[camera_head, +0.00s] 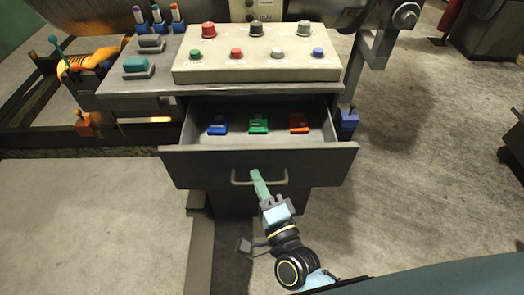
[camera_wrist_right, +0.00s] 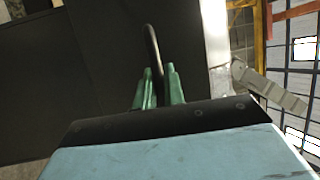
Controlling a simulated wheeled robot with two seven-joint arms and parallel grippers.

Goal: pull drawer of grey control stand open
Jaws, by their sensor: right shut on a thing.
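The grey control stand (camera_head: 130,88) is in the middle of the head view. Its drawer (camera_head: 200,165) stands open towards me, with its inside visible. A bar handle (camera_head: 280,183) is on the drawer front. In the right wrist view the dark handle (camera_wrist_right: 152,45) runs between the green fingers (camera_wrist_right: 158,88). My left gripper is in neither view.
The drawer holds a blue (camera_head: 217,128), a green (camera_head: 258,125) and an orange-red item (camera_head: 298,122). A panel (camera_head: 260,68) with several coloured knobs lies on the stand's top. Bare concrete floor (camera_head: 420,190) is free at the right.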

